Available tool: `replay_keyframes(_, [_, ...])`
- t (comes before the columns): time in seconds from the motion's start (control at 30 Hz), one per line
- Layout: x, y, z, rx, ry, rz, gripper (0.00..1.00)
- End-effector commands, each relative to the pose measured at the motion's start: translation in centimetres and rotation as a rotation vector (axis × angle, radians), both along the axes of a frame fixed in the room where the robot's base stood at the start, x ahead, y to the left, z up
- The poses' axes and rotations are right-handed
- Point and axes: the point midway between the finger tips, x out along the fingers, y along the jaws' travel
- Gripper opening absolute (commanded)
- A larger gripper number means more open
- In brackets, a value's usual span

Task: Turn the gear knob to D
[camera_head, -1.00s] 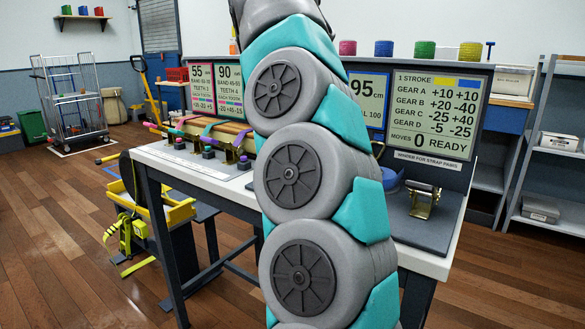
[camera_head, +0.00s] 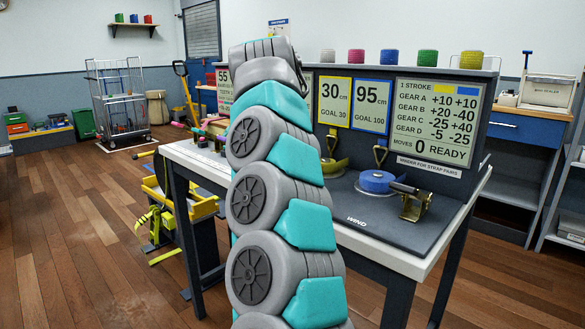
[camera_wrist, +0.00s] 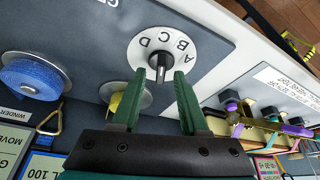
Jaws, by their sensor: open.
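The gear knob (camera_wrist: 160,64) is a dark grip at the middle of a round white dial (camera_wrist: 184,73) with the letters A, B, C and D, seen upside down in the wrist view. I cannot tell which letter it points to. My gripper (camera_wrist: 159,75) has two green fingers, spread apart, with their tips at either side of the knob. I cannot tell whether they touch it. In the head view my arm hides the dial and my gripper. The gear sign (camera_head: 438,121) reads 0 moves and READY.
A blue strap roll (camera_head: 376,181) and a yellow roll (camera_head: 334,168) sit on the bench. A ratchet buckle (camera_head: 417,200) is at its right end. Coloured straps (camera_wrist: 272,124) lie beside the dial panel in the wrist view. Wood floor (camera_head: 90,230) is clear at left.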

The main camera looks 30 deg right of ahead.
Motion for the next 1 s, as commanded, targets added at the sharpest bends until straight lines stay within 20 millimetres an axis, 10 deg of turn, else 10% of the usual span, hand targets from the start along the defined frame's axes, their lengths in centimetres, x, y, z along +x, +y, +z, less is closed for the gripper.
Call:
replay_keyframes(0.27, [0.05, -0.02, -0.07, 0.0, 0.0, 0.0, 0.41])
replay_keyframes(0.63, [0.04, -0.03, -0.06, 0.0, 0.0, 0.0, 0.0])
replay_keyframes(1.0, [0.03, -0.03, -0.05, 0.0, 0.0, 0.0, 0.0])
